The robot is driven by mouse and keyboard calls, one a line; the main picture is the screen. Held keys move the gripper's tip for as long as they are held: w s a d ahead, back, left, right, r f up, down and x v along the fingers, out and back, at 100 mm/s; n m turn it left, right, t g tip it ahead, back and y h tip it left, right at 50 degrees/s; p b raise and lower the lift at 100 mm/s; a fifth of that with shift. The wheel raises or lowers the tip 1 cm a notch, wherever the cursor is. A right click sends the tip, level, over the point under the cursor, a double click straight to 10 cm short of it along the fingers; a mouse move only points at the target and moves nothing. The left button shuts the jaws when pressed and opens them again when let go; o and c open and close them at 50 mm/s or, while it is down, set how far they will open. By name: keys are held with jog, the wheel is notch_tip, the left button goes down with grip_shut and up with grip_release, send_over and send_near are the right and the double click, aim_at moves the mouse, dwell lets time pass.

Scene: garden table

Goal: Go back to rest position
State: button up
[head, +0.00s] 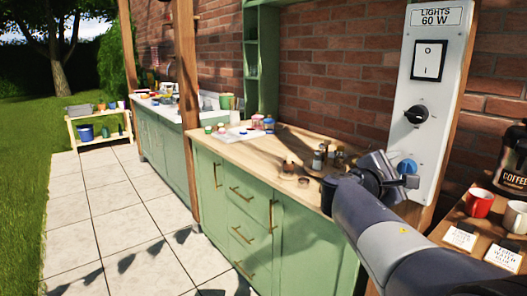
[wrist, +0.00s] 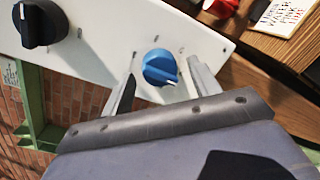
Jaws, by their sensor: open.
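My gripper (wrist: 162,72) is open, with one finger on each side of a blue knob (wrist: 160,67) in the wrist view. No finger visibly touches the knob, and I cannot tell how far the fingertips are from the panel. In the head view my arm reaches in from the lower right, and my gripper (head: 392,177) is at the lower part of the white panel (head: 431,95). The blue knob (head: 407,166) shows just beyond it there.
The panel also carries a black knob (head: 416,114) and a rocker switch (head: 429,60). A red mug (head: 479,203), a white mug (head: 515,216) and a coffee bag (head: 514,165) stand at right. The wooden counter (head: 250,151) holds small jars. Open paving lies at left.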

jog(key=n+p, duration=0.4)
jog(key=p, duration=0.1)
jog(key=shift+r+n+h, duration=0.15)
jog(key=shift+n+h, duration=0.15)
jog(key=shift+n, duration=0.1)
jog(key=shift+n+p, duration=0.9)
jog(key=shift+n, duration=0.2)
jog(key=shift+f, duration=0.2)
jog(key=shift+f, duration=0.1)
